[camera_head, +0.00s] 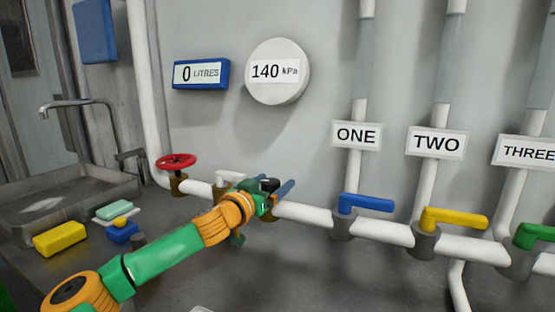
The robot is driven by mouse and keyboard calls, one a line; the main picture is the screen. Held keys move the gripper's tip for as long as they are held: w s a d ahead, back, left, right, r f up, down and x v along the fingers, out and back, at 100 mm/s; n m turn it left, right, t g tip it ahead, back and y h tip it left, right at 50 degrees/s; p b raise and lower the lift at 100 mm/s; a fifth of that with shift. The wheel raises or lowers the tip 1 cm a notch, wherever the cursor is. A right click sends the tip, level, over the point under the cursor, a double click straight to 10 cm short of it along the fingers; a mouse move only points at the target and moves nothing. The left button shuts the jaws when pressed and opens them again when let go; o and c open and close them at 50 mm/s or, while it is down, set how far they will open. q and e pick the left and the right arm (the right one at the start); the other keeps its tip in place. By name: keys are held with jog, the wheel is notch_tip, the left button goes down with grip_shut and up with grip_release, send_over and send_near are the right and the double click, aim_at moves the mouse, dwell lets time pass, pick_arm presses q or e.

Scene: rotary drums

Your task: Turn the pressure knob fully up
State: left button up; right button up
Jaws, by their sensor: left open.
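My left gripper (277,196) is open at the white horizontal pipe, its arm reaching in from the lower left. A dark round piece (269,184) shows right at the gripper. It may be the pressure knob, but the gripper hides most of this spot and I cannot tell whether the fingers touch it. A round white gauge (278,72) on the wall above reads 140 kPa. My right gripper is not in view.
A red wheel valve (176,162) and a white handle (230,176) sit left of the gripper. Blue (368,203), yellow (455,218) and green (535,234) lever handles lie rightward. A blue-framed display (201,74) reads 0 litres. A sink (65,205) and yellow sponge (60,239) are at left.

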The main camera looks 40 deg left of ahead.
pick_arm(q)
jog(key=shift+p+x, duration=0.55)
jog(key=shift+x, duration=0.35)
jog(key=shift+d, duration=0.2)
jog(key=c, duration=1.4)
jog(key=shift+s+a+n+g+y+b, duration=0.1)
jog(key=shift+n+g+y+b, duration=0.1)
jog(key=shift+n+y, duration=0.25)
jog(key=shift+a+n+g+y+b, duration=0.1)
jog(key=shift+n+y+b, duration=0.15)
jog(key=shift+y, duration=0.4)
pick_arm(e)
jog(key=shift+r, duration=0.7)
pick_arm(q)
jog(key=o, duration=1.4)
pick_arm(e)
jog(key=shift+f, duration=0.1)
